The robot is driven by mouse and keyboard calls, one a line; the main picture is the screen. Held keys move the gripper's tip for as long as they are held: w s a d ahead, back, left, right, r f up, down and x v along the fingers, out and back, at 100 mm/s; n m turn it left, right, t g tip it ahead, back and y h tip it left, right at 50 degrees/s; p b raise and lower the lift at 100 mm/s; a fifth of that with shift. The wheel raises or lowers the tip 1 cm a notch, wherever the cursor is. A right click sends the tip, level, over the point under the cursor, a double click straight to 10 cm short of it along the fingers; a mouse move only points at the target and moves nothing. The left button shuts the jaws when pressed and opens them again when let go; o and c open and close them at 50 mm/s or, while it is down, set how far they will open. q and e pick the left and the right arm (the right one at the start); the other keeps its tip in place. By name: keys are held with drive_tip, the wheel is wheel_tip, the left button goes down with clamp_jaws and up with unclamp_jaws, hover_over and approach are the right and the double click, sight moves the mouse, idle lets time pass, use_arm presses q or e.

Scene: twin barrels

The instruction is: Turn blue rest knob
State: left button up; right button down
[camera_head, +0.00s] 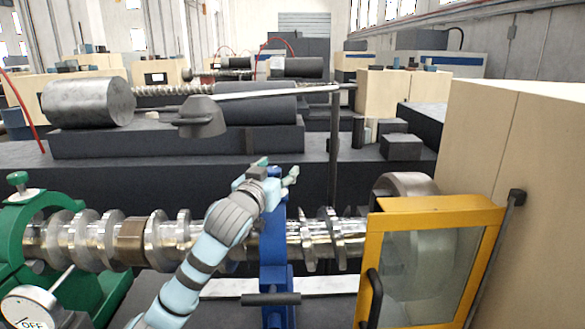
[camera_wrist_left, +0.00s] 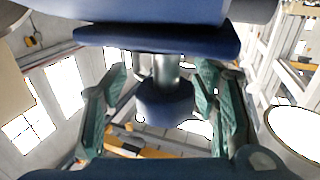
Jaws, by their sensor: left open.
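The blue rest (camera_head: 273,260) stands around the metal shaft in the middle of the head view. My left gripper (camera_head: 277,174) is at the top of the blue rest. In the left wrist view its green fingers (camera_wrist_left: 160,82) are open on either side of the knob, with a visible gap on both sides. My right gripper is not in view.
The stepped metal shaft (camera_head: 105,240) runs left to right. A green rest (camera_head: 15,215) with its own green knob stands at the left. A yellow-framed guard door (camera_head: 440,212) and a beige cabinet (camera_head: 540,150) are close on the right. A dark machine bed lies behind.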

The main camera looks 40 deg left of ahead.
sight(269, 170)
use_arm(q)
drive_tip(key=shift+a, duration=0.1)
drive_tip(key=s, duration=0.1)
drive_tip(key=s+r, duration=0.1)
drive_tip(key=shift+s+r, duration=0.2)
drive_tip(key=shift+s, duration=0.15)
drive_tip(key=c, duration=0.3)
drive_tip(key=shift+s+d, duration=0.1)
drive_tip(key=shift+d, duration=0.1)
drive_tip(key=c, duration=0.7)
drive_tip(key=shift+w+f, duration=0.1)
drive_tip(key=shift+w, duration=0.15)
drive_tip(key=shift+c, duration=0.8)
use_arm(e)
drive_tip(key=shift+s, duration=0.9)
use_arm(q)
drive_tip(key=shift+f+h, duration=0.1)
drive_tip(key=shift+h, duration=0.2)
